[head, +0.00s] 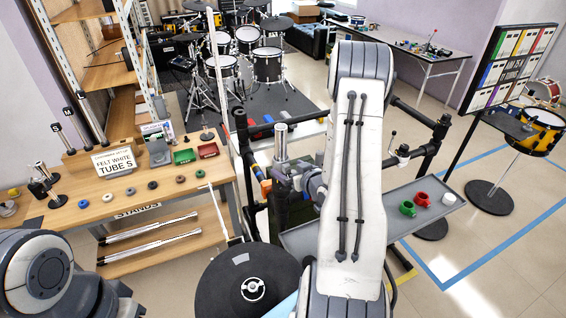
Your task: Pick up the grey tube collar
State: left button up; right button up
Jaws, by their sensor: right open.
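A small light grey piece (449,198), which looks like the grey tube collar, lies at the right end of the grey tray (347,222). A red collar (422,199) and a green collar (407,208) lie to its left. My right gripper (284,178) is open, well left of the collars, beside an upright metal tube on the black rack. My own right arm covers the middle of the tray. I cannot tell whether the fingers touch the rack. My left arm shows at the lower left; its gripper is out of view.
A black tubular rack (438,132) stands around the tray. A round black pad (248,286) is in front. The wooden bench (150,212) at left holds felt rings, small bins and a sign (114,162). A drum on a stand (540,131) is at right.

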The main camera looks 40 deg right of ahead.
aim_at(288, 167)
jog(key=shift+p+x, duration=0.4)
jog(key=shift+x, duration=1.15)
jog(key=c, duration=1.5)
jog(key=shift+d+r, duration=0.1)
